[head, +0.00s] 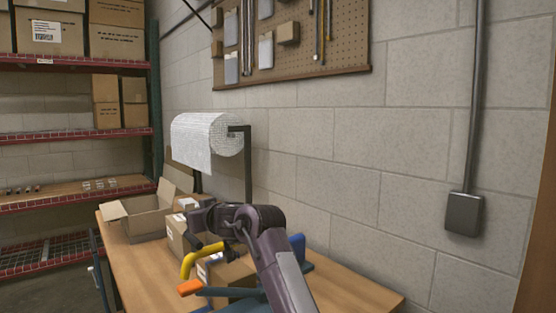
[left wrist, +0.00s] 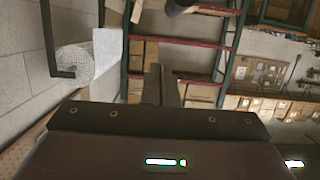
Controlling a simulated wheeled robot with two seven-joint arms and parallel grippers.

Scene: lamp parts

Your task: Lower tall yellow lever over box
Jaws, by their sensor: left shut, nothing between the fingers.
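The yellow lever (head: 188,262) is a bent bar in the head view, curving above and beside a cardboard box (head: 231,273) on the table. An orange-tipped handle (head: 190,287) and blue parts (head: 297,243) of a fixture show around the box. My left gripper (head: 197,225) is just above the lever, pointing left, and my arm hides part of the box and fixture. I cannot tell whether it touches the lever. In the left wrist view its fingers (left wrist: 161,86) are together and empty; lever and box do not show there. My right gripper is not in view.
The wooden table (head: 350,291) has an open carton (head: 140,222) and another box (head: 177,238) behind the fixture. A paper roll (head: 207,139) on a dark stand rises behind. A block wall bounds the right side; red shelves (head: 75,137) stand at left.

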